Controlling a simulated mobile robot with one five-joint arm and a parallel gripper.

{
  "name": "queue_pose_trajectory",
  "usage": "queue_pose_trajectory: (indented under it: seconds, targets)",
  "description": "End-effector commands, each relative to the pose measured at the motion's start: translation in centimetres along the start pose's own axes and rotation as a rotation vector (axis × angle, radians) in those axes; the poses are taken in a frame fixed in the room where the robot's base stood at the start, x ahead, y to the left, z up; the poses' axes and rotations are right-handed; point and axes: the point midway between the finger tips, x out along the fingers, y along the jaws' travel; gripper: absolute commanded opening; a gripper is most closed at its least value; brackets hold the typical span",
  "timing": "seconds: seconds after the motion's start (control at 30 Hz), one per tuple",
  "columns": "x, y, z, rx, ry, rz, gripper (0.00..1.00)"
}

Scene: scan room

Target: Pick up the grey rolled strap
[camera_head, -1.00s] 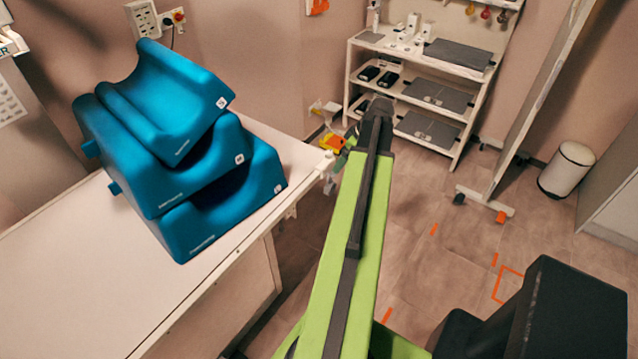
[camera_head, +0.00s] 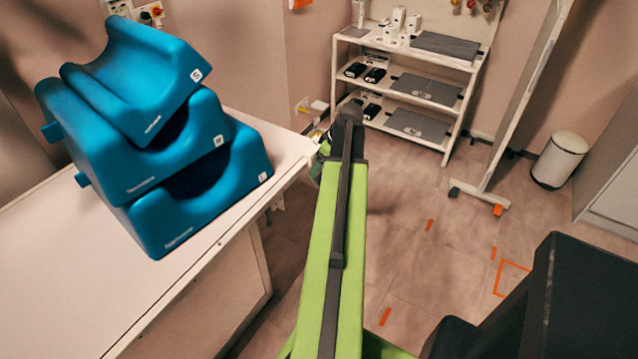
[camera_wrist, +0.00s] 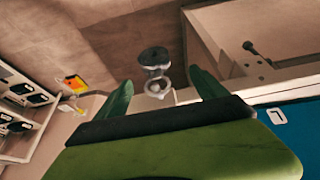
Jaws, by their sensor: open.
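My gripper (camera_wrist: 160,84) is open in the wrist view, its two green fingers apart with nothing held between them. A small grey rounded thing (camera_wrist: 153,57) shows beyond the gap between the fingertips, with a paler, shiny part below it. It may be the grey rolled strap, but it is too small and blurred to be sure. In the head view my arm hides most of the gripper and whatever is straight ahead of it, and I cannot make out the strap there.
Stacked blue cushions (camera_head: 190,205) stand on a white table (camera_head: 60,290) at left. A white shelf rack (camera_head: 450,137) with dark boxes and grey mats is at the back. A wheeled screen (camera_head: 520,110) and white bin (camera_head: 561,160) stand right. The floor between is clear.

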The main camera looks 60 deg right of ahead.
Motion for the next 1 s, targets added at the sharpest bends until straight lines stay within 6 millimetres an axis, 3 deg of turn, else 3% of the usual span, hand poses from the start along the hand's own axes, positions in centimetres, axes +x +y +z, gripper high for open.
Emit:
queue_pose_trajectory:
  seconds: [0.33,0.6,1.0]
  targets:
    - [5.0,0.6,0.6,-0.001,0.000,0.000,0.81]
    - [5.0,0.5,0.3,-0.001,0.000,0.000,0.81]
    - [5.0,0.5,0.2,-0.002,0.000,-0.001,0.29]
